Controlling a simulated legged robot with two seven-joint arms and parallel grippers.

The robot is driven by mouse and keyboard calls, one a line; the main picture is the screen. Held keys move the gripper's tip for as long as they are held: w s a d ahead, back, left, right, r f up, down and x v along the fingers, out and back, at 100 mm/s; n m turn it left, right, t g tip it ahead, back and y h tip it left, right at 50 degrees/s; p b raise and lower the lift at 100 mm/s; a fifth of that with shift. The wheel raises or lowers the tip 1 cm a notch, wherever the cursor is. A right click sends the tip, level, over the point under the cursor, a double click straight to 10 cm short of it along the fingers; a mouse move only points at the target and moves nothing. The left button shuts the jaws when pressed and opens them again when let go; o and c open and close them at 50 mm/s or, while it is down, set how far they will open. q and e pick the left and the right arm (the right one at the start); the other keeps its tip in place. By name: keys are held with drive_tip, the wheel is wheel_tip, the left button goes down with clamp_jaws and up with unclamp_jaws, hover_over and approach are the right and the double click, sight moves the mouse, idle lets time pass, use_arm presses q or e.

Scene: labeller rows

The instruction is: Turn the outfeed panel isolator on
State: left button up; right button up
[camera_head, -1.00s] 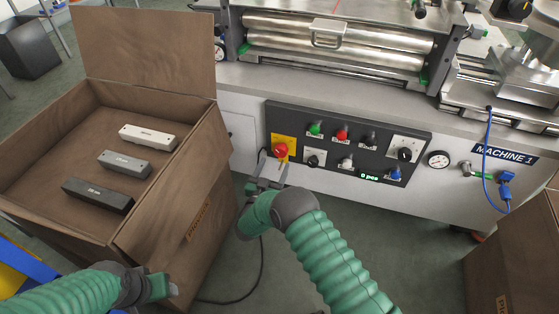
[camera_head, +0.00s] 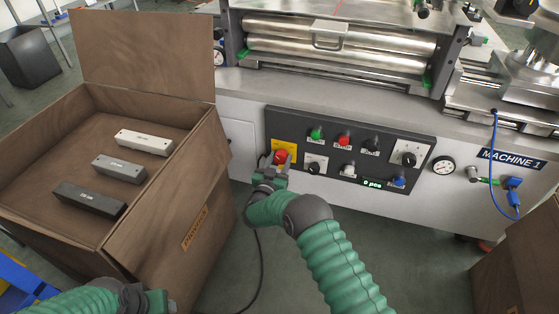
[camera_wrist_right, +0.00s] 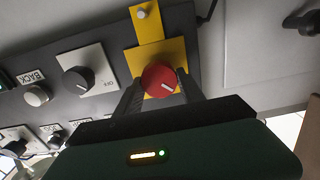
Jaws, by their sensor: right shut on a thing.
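A dark control panel (camera_head: 330,141) is on the front of the machine. Its red rotary knob (camera_head: 281,156) sits on a yellow plate (camera_head: 291,146) at the panel's left end. I cannot read any label on the yellow plate. My left gripper (camera_head: 155,302) is at the bottom left, away from the panel; its fingers are not clear.
An open cardboard box (camera_head: 205,175) with several bars stands left of the panel. Other switches, a gauge (camera_head: 443,165) and a blue cable (camera_head: 492,150) are to the right. Another cardboard box (camera_head: 515,265) stands at the lower right. The floor between is clear apart from a black cable.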

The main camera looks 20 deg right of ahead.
drive_tip(key=c, duration=0.3)
drive_tip(key=shift+m, duration=0.4)
drive_tip(key=m+p, duration=0.1)
drive_tip(key=m, duration=0.1)
drive_tip(key=shift+m, duration=0.3)
drive_tip(key=m, duration=0.2)
drive_tip(key=m+p, duration=0.1)
drive_tip(key=m, duration=0.1)
drive_tip(key=shift+s+d+f+m, duration=0.1)
drive_tip(key=shift+f+m, duration=0.05)
drive_tip(key=shift+m, duration=0.15)
drive_tip(key=shift+s+d+f+m+p, duration=0.1)
drive_tip(key=shift+m+p, duration=0.2)
drive_tip(key=shift+m, duration=1.35)
drive_tip(key=shift+a+f+m+p, duration=0.15)
drive_tip(key=shift+m+p, duration=0.1)
drive_tip(key=shift+m, duration=1.45)
drive_tip(key=shift+s+d+f+m+p, duration=0.15)
drive_tip(key=shift+m+p, duration=0.15)
drive_tip(key=shift+m, duration=1.35)
drive_tip(key=shift+w, duration=0.1)
